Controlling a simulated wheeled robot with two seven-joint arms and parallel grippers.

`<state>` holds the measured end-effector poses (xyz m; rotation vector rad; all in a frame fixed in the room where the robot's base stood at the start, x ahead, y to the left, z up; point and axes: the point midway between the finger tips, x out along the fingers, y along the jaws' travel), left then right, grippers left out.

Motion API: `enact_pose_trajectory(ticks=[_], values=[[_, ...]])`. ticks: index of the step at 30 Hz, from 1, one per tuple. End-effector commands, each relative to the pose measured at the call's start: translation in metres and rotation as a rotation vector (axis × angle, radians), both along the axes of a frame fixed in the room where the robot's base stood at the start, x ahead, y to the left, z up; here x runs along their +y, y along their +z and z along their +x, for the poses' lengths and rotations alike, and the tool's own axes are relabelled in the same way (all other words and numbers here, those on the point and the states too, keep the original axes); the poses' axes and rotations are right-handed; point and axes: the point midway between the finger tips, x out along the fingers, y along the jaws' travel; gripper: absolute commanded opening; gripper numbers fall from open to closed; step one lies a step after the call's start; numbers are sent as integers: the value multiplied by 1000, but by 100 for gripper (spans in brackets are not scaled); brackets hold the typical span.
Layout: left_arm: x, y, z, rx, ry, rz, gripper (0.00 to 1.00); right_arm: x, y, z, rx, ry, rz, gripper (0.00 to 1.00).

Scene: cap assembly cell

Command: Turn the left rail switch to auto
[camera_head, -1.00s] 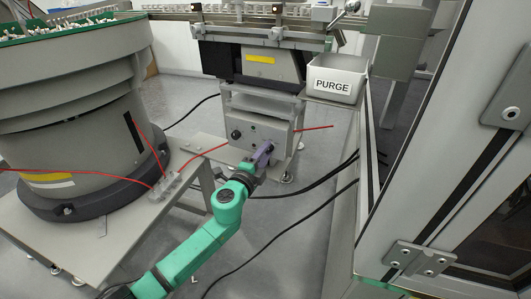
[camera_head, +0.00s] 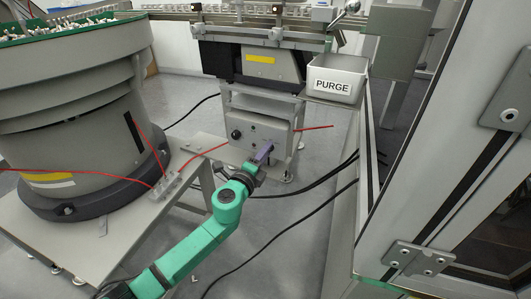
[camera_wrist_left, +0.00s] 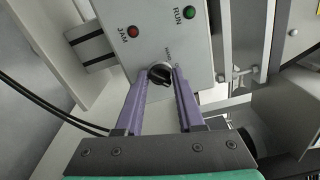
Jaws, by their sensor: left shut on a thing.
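The rail switch is a black rotary knob (camera_wrist_left: 160,73) on a grey control box, seen in the left wrist view. My left gripper (camera_wrist_left: 163,76) has its two purple fingers on either side of the knob and is shut on it. The small label around the knob is partly hidden and too small to read surely. In the head view my left gripper (camera_head: 268,150) reaches the front of the control box (camera_head: 254,130) and hides the knob there. My right gripper is in neither view.
The box carries a red JAM light (camera_wrist_left: 132,31) and a green RUN light (camera_wrist_left: 189,12). A large bowl feeder (camera_head: 75,100) stands left. Red cables run beside the box, and black cables cross the floor.

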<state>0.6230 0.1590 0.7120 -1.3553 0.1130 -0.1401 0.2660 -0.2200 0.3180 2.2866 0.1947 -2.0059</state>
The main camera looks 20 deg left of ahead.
Motion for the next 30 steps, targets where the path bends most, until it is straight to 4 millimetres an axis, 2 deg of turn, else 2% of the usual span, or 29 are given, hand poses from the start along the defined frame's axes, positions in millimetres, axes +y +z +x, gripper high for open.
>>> enact_pose_trajectory(ticks=[1, 2, 3, 13, 17, 20, 24, 30], values=[[0, -2, 0, 2, -2, 3, 0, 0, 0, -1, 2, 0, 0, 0], [0, -2, 0, 2, -2, 3, 49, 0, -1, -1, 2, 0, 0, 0], [0, -2, 0, 2, -2, 2, 64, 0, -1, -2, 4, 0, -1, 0], [0, -1, -1, 1, -1, 0, 65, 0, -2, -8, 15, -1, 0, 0], [2, -2, -13, 3, -1, 1, 65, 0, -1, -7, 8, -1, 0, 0], [5, -1, -32, 4, -2, 1, 65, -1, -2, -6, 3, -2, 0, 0], [11, -4, -71, 7, -3, 1, 65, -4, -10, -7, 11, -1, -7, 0], [20, -4, -120, 5, -2, 2, 65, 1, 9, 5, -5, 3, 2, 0]])
